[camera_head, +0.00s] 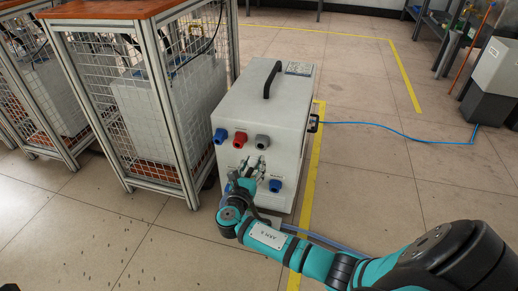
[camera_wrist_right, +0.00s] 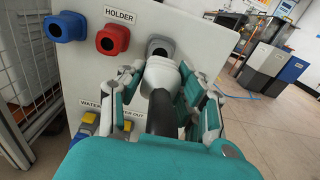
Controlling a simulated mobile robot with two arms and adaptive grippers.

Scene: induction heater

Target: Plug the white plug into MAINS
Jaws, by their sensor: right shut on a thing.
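A white cabinet (camera_head: 262,108) with a black top handle carries a row of sockets: blue (camera_head: 221,136), red (camera_head: 240,139) and grey (camera_head: 262,142). In the right wrist view the same row shows as blue (camera_wrist_right: 66,27), red (camera_wrist_right: 112,40) and grey (camera_wrist_right: 160,46). My right gripper (camera_head: 254,164) is in front of the cabinet face, below the grey socket. Its fingers are shut on the white plug (camera_wrist_right: 162,73), whose dark cable runs back toward the wrist. The plug overlaps the grey socket's lower edge; I cannot tell if they touch. No MAINS label is readable. My left gripper is not in view.
Lower on the face are a blue socket (camera_head: 275,185) and yellow-and-blue water connectors (camera_wrist_right: 87,122). A wire-mesh cage (camera_head: 130,90) stands close at the left. A blue cable (camera_head: 390,131) crosses the floor to a grey bin (camera_head: 492,75). Floor at the right is open.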

